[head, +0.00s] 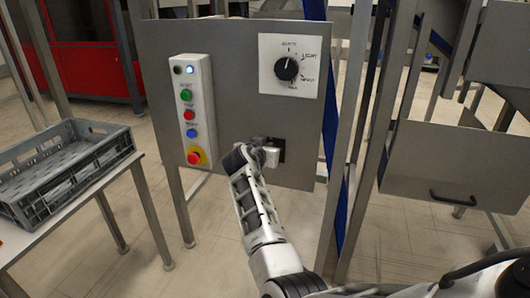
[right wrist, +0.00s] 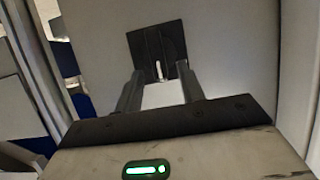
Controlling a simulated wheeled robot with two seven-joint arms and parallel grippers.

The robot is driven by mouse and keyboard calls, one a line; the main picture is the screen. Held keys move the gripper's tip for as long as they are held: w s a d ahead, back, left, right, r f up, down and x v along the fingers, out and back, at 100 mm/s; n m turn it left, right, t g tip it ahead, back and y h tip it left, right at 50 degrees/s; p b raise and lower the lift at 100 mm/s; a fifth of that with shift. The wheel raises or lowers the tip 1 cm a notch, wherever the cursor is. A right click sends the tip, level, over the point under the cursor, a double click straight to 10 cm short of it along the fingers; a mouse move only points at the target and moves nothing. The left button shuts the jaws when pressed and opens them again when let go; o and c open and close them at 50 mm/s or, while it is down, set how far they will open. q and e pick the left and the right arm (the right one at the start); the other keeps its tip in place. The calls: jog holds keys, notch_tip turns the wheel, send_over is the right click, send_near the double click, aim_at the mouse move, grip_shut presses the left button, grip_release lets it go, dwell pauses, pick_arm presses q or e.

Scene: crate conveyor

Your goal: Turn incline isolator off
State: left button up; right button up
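A square black switch plate (right wrist: 157,42) with an upright dark handle and a small pale tip is on the grey panel, which I take to be the incline isolator. In the head view the isolator (head: 281,144) is low on the panel, partly hidden behind my right gripper (head: 270,152). In the right wrist view my right gripper (right wrist: 160,71) has its two fingers apart, one on each side of the handle's lower end. A pale block shows between the fingers. I cannot tell whether they touch the handle. My left gripper is not in view.
The grey panel (head: 232,90) also carries a rotary dial (head: 287,69) at upper right and a white button box (head: 194,110) at left. A grey crate (head: 65,165) stands on a table at left. A metal chute (head: 455,165) is at right.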

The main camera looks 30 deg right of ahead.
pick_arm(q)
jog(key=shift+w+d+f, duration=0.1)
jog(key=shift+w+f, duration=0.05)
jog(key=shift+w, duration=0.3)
pick_arm(e)
jog(key=shift+x, duration=0.85)
grip_shut()
